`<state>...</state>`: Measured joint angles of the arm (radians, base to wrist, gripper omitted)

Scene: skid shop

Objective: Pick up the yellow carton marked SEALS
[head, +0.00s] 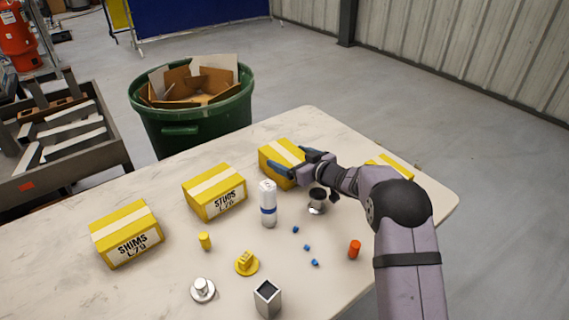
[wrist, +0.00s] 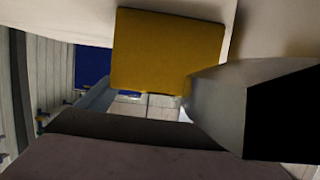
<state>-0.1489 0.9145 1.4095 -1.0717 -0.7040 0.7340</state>
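No SEALS marking is readable in either view. A yellow carton (head: 276,150) with a pale tape strip stands at the table's back middle, its label face hidden by my gripper. Another yellow carton (head: 398,163) is mostly hidden behind my arm at the right. My gripper (head: 297,162) is right at the back-middle carton, its blue-tipped fingers spread apart, one across the carton's front and one near its right side. In the wrist view a plain yellow carton face (wrist: 168,48) is close ahead; I cannot tell whether the fingers touch it.
Cartons marked SHIMS (head: 126,233) and STUDS (head: 215,191) stand to the left. A white bottle (head: 268,203) and a metal cup (head: 317,202) stand close in front of my gripper. Small parts lie nearer the front. A green bin (head: 193,130) stands behind the table.

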